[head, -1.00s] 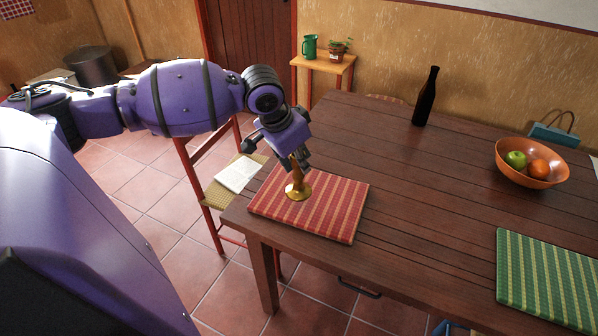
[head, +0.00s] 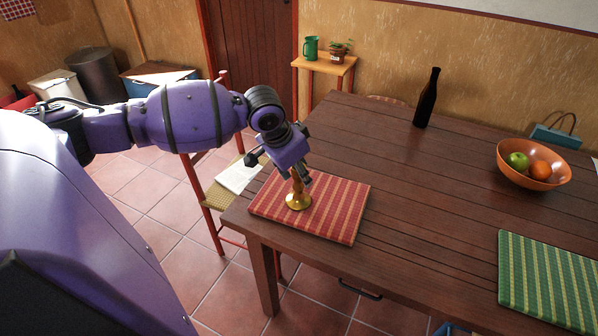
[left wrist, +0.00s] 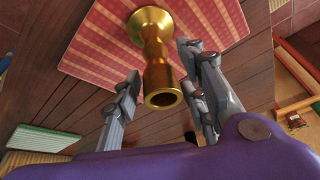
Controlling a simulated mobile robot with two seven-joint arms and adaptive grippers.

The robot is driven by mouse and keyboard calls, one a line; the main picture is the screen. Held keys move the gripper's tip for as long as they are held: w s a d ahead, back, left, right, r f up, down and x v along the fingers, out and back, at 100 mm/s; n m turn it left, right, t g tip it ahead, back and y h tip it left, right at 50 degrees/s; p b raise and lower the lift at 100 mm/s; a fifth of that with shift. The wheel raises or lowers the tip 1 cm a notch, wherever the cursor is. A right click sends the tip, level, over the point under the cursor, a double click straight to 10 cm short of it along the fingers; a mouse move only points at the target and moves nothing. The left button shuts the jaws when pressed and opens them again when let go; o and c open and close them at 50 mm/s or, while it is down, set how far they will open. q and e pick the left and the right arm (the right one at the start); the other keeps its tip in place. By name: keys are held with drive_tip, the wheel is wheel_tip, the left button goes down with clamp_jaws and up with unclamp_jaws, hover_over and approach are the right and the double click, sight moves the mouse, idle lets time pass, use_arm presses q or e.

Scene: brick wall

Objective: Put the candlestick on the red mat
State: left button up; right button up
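My left gripper (head: 299,178) is above the mat at the candlestick's upper part. In the wrist view its fingers (left wrist: 160,85) are spread on either side of the candlestick, with narrow gaps visible between them and it. My right gripper is not in view.
On the wooden table (head: 400,170) stand a dark bottle (head: 426,98), an orange bowl (head: 530,175) with fruit and a green mat (head: 548,280). A red-framed chair (head: 212,195) with an open book (head: 239,178) is left of the table. The table's middle is clear.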

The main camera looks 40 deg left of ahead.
use_arm(q)
drive_tip(key=shift+r, duration=0.3)
drive_tip(key=p+v, duration=0.3)
drive_tip(key=v, duration=0.8)
drive_tip(key=shift+s+r, duration=0.15)
drive_tip(key=shift+r, duration=0.2)
